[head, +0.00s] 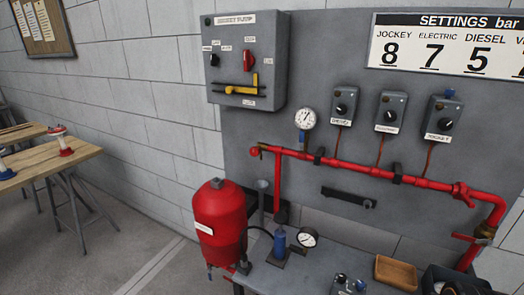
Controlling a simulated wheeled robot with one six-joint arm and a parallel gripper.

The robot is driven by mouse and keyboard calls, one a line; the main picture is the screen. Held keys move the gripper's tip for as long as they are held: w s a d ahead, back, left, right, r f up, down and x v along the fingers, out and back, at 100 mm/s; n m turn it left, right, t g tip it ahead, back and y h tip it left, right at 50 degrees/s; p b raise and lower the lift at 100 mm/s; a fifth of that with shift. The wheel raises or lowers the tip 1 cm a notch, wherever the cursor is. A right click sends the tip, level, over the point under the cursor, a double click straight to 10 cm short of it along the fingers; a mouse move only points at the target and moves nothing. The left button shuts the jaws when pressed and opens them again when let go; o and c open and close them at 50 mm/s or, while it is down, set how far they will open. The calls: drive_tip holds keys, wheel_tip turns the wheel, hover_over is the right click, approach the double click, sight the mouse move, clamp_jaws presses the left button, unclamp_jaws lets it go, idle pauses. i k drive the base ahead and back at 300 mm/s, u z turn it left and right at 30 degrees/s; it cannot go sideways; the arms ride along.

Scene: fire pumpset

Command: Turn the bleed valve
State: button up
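A red pipe (400,178) runs along the grey wall panel and bends down at the right. A small red handle (462,191) sits on the pipe near the bend. A round pressure gauge (305,118) stands above the pipe. No label marks either handle as the bleed valve, so I cannot tell which one it is. My gripper does not show in this view.
A red tank (220,215) stands at the bench's left. The bench holds a blue cylinder (279,242), a second gauge (308,237), a wooden tray (396,272) and dark items at lower right. A jockey pump box (245,65) hangs above. Open floor (120,250) lies left.

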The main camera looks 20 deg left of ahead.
sight(254, 152)
drive_tip(key=u, duration=1.3)
drive_tip(key=k, duration=0.65)
drive_tip(key=u, duration=0.55)
drive_tip(key=i, duration=0.6)
drive_tip(key=u, duration=0.5)
drive_tip(key=i, duration=0.75)
drive_tip(key=z, duration=0.85)
drive_tip(key=i, duration=0.5)
drive_tip(key=z, duration=0.45)
